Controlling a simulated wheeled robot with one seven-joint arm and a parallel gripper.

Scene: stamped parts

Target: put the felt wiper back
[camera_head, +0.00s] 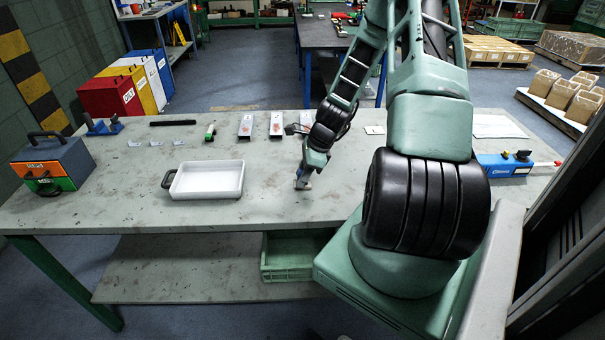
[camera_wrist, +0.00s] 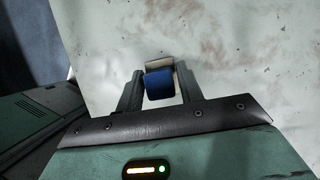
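The felt wiper (camera_wrist: 160,84) has a blue body with a pale beige pad edge at its far side. My gripper (camera_wrist: 160,80) has one finger on each side of it and appears shut on it in the wrist view. In the head view my gripper (camera_head: 303,178) points down at the middle of the grey workbench (camera_head: 270,205), low over its top. A small pale bit of the wiper (camera_head: 302,185) shows below the fingers. I cannot tell whether the wiper touches the bench. The wiper's underside is hidden.
A white tray (camera_head: 207,180) with a dark handle stands left of my gripper. Stamped metal parts (camera_head: 246,126) lie behind, with a green-and-black item (camera_head: 210,133) nearby. A toolbox (camera_head: 52,165) is far left. A blue tool (camera_head: 503,164) lies right. The front middle is clear.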

